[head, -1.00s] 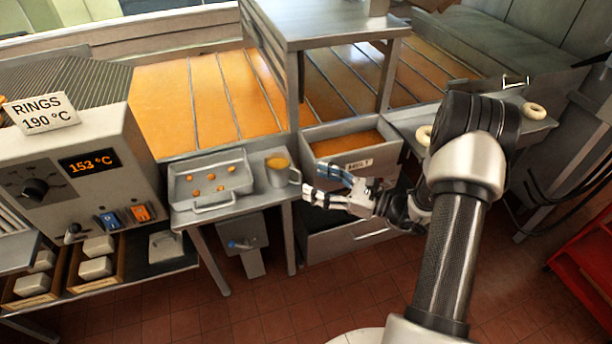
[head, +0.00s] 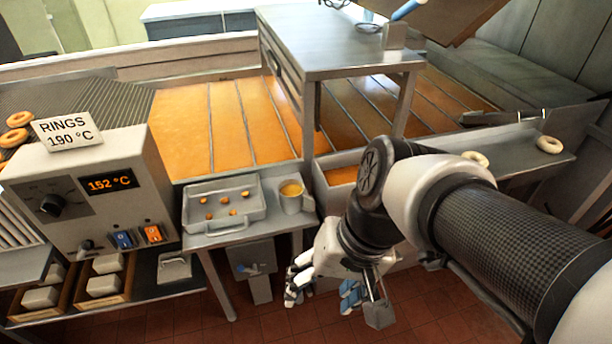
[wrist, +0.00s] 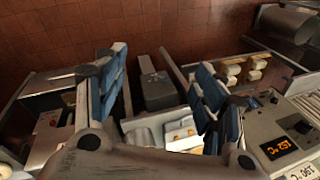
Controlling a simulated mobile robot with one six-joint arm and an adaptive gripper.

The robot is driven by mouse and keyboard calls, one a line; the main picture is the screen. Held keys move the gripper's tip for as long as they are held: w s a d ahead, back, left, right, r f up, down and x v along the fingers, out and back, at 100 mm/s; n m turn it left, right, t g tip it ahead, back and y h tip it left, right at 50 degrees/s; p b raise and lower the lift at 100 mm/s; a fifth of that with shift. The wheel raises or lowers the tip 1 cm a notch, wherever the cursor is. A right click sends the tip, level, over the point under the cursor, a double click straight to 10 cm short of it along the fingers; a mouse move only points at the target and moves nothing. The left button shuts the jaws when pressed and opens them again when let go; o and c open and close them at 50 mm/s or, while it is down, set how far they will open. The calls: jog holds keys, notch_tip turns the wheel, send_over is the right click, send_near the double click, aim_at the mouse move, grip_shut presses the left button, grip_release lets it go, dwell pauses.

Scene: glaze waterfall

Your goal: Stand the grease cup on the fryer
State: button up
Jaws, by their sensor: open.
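The grease cup (head: 292,200) is a grey metal cup with a handle on its right and yellow-orange contents. It stands upright on a small metal side table, right of a shallow tray. The fryer (head: 207,130) has long orange oil channels behind the table and a grey control box at left reading 152 °C. My gripper (head: 325,292) is open and empty, in front of the table's right side and apart from the cup. Its spread fingers also show in the wrist view (wrist: 160,88). I cannot clearly make out the cup in the wrist view.
The tray (head: 212,236) holds several small brown pieces. A RINGS 190 °C sign (head: 68,131) stands on the control box (head: 90,190). A raised metal shelf (head: 340,45) stands over the fryer. Pale rings lie on the right ledge (head: 520,165). Wooden boxes sit low at left.

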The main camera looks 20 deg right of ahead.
jog(key=d+r+n+t+h, duration=0.1)
jog(key=s+d+r+n+t+h, duration=0.1)
jog(key=d+n+t, duration=0.1)
jog(key=shift+s+d+r+n+h, duration=0.25)
jog(key=shift+d+r+n+h, duration=0.05)
jog(key=shift+d+r+h, duration=0.1)
